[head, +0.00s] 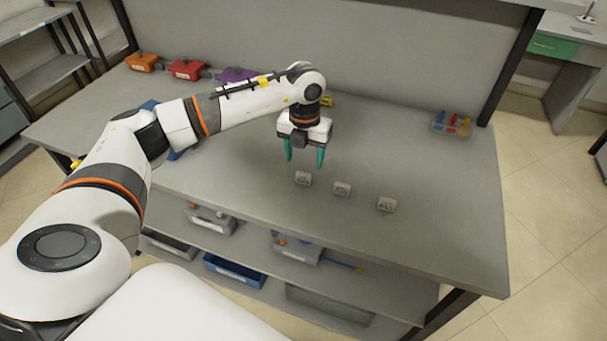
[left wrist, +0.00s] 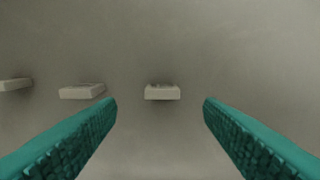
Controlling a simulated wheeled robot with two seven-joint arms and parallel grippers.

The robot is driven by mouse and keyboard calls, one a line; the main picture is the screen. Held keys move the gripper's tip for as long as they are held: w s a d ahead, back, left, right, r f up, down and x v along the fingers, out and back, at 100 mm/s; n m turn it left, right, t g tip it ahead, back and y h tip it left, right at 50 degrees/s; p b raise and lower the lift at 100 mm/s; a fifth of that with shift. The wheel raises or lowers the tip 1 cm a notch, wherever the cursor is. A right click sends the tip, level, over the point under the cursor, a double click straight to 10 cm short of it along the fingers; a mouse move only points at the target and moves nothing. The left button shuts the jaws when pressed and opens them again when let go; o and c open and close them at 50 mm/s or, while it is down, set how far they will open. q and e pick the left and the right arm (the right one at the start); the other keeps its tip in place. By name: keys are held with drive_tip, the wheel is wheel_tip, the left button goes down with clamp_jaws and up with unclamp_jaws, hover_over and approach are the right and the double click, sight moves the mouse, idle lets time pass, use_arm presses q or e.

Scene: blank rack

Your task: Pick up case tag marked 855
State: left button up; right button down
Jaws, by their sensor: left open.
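Three small whitish case tags lie in a row on the grey table: a left tag (head: 303,178), a middle tag (head: 342,189) and a right tag (head: 386,204). Their markings are too small to read, so I cannot tell which is 855. My left gripper (head: 305,160) is open and empty above the table, just behind the left tag. In the left wrist view, one tag (left wrist: 162,92) lies between and beyond the teal fingers (left wrist: 160,105). Another tag (left wrist: 82,91) is left of it, and a third (left wrist: 15,84) is cut by the left edge. My right gripper is not in view.
The grey table (head: 440,170) has free room around the tags. Orange (head: 141,62), red (head: 187,69) and purple (head: 238,75) bins stand along the back left. A clear tray of coloured items (head: 452,125) stands at the back right. Bins sit on the shelf below.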

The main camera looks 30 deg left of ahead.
sight(304, 174)
use_arm(q)
wheel_tip(304, 174, down, 5)
drive_tip(key=shift+a+p, duration=0.1)
drive_tip(key=shift+p, duration=1.05)
drive_tip(key=shift+f, duration=0.25)
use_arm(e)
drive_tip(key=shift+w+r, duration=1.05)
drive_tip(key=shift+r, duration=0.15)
use_arm(q)
drive_tip(key=shift+c, duration=0.8)
drive_tip(key=c, duration=0.9)
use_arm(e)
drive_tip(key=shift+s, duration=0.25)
